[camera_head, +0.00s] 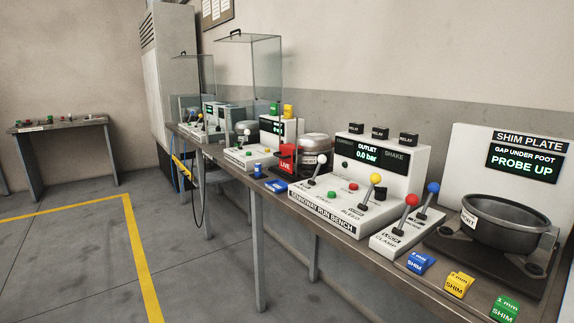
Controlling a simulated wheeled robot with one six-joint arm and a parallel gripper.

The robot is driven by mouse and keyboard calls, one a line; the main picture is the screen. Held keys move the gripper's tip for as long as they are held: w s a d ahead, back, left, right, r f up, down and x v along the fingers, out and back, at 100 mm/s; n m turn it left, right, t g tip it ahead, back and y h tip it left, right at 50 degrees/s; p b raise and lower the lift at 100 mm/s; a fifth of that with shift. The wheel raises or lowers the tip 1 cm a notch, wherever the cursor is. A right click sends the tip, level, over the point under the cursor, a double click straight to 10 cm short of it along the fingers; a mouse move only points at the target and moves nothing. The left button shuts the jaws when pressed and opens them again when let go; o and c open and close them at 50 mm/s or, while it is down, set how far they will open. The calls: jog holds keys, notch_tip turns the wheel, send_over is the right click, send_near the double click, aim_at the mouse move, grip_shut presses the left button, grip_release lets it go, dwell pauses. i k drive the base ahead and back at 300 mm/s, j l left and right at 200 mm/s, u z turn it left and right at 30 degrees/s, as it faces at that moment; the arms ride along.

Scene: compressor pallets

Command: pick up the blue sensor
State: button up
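A small blue cylinder (258,170) stands upright near the front edge of the long bench, left of the red LIVE sign; it may be the blue sensor, but it is too small to be sure. A flat blue block (276,186) lies just right of it at the bench edge. A blue piece marked SHIM (418,263) lies farther right on the bench. My gripper is not in view, and nothing held shows.
The long bench (335,246) carries lever consoles (345,205), the red LIVE sign (285,160), a black pan (505,222) and yellow (458,284) and green (504,309) shims. Clear guards (254,70) stand at the back. A yellow-lined floor (75,260) is open at left.

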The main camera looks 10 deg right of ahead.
aim_at(258, 173)
jog(key=i+j, duration=0.1)
jog(key=i, duration=0.45)
jog(key=i+j+z, duration=0.1)
jog(key=i, duration=0.5)
jog(key=i+j+z, duration=0.1)
jog(key=i, duration=0.45)
jog(key=i+j, duration=0.25)
jog(key=i, duration=0.3)
